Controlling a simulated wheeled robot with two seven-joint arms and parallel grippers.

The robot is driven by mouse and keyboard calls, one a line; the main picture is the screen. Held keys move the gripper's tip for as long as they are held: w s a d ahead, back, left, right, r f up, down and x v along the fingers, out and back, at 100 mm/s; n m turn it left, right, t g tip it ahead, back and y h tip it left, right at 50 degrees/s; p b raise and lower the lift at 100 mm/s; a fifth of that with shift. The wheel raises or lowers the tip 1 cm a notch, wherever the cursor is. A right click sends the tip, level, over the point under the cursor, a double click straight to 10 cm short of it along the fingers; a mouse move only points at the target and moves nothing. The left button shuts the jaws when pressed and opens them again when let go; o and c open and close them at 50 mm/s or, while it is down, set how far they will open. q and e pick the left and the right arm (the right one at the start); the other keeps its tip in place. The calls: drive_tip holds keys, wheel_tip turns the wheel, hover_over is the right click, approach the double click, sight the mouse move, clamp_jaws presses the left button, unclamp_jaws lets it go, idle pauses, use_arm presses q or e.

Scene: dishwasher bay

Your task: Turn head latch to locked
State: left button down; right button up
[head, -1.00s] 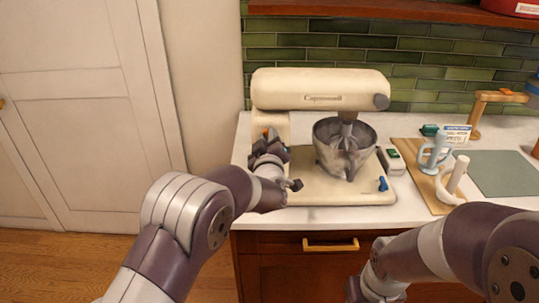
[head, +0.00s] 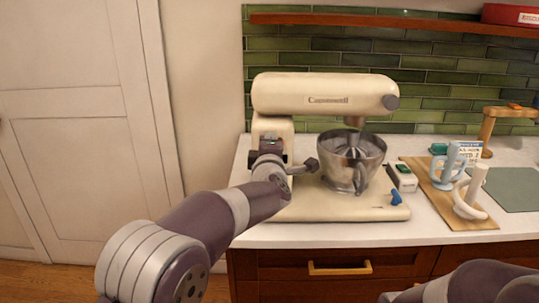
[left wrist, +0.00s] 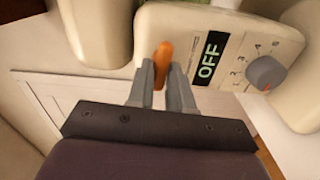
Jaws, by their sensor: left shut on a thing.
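The cream stand mixer (head: 325,95) stands on the counter, its head lying level over the steel bowl (head: 352,160). My left gripper (left wrist: 162,78) reaches the mixer's column at the left; in the head view its fingertips are hard to make out. In the left wrist view its two fingers are shut on an orange lever (left wrist: 162,58), which looks like the head latch. The lever's lower part is hidden between the fingers. Right of it are a black label reading OFF (left wrist: 208,60) and a grey knob (left wrist: 265,73). My right gripper is out of view; only part of that arm shows.
A blue lever (head: 396,198) sits on the mixer base's right front. Right of the mixer, a board (head: 440,212) holds a light blue part (head: 447,162) and a white part (head: 470,195). A shelf (head: 390,23) runs above. A drawer handle (head: 339,268) juts out below.

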use_arm(q)
drive_tip(key=shift+n+b, duration=0.3)
drive_tip(key=shift+n, duration=0.1)
drive_tip(key=shift+r, duration=0.15)
drive_tip(key=c, duration=1.1)
unclamp_jaws()
drive_tip(key=shift+w+d, duration=0.1)
drive_tip(key=shift+w, duration=0.05)
drive_tip(key=s+b, duration=0.2)
drive_tip(key=s, duration=1)
drive_tip(key=shift+s, duration=0.4)
